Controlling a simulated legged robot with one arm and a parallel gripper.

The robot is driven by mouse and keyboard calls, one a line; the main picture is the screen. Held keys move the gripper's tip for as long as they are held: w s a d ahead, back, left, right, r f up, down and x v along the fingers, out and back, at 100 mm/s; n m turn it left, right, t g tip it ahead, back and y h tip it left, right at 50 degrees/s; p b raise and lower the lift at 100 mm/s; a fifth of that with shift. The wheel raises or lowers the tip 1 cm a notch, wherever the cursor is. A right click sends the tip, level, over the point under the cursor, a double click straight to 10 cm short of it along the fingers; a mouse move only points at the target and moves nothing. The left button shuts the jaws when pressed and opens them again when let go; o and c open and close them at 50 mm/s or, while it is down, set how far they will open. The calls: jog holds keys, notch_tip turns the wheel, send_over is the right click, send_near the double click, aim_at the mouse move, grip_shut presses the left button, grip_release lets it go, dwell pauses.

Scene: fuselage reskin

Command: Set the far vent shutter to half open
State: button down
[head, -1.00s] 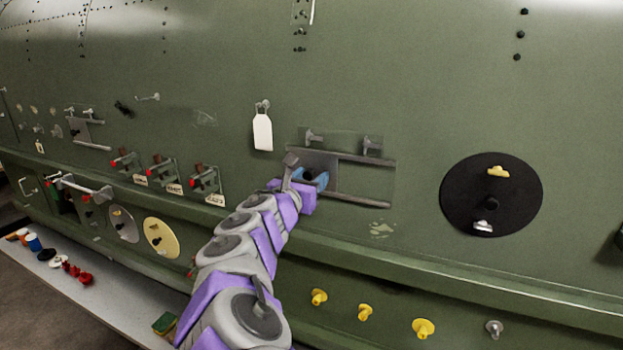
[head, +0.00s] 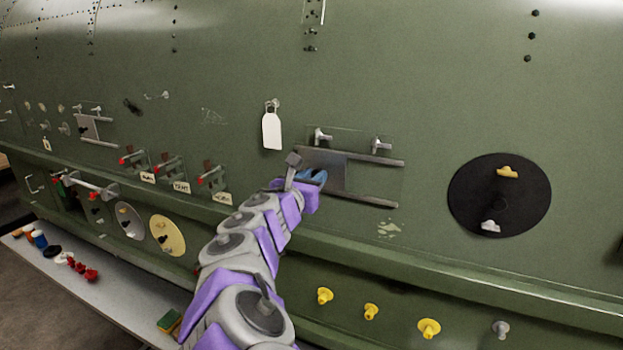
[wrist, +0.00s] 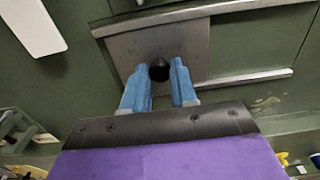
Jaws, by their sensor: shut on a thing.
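A grey shutter plate (head: 333,172) with a dark round knob (wrist: 160,69) sits between two rails on the green fuselage, toward their left end. It also fills the upper middle of the wrist view (wrist: 190,42). My gripper (head: 314,176) is at this plate, its blue fingers (wrist: 160,85) on either side of the knob and shut on it. The fingers hide the knob in the head view. The right part of the rail span is uncovered. Another, more distant grey shutter plate (head: 88,127) sits between rails at the left; my gripper is away from it.
A white tag (head: 271,131) hangs just left of the nearer shutter. Red-tipped switches (head: 212,177) are left of my arm. A black disc (head: 499,195) is at the right. Yellow knobs (head: 371,311) line the lower panel. A shelf (head: 105,285) holds small parts.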

aim_at(343, 175)
jog(key=shift+s+d, duration=0.35)
jog(key=shift+d, duration=0.6)
jog(key=shift+s+d, duration=0.3)
jog(key=shift+d, duration=0.6)
jog(key=shift+s+d, duration=0.35)
jog(key=shift+d, duration=0.6)
jog(key=c, duration=1)
grip_release()
jog(key=shift+w+a, duration=0.1)
jog(key=shift+w, duration=0.05)
jog(key=shift+o, duration=0.4)
jog(key=shift+s, duration=0.2)
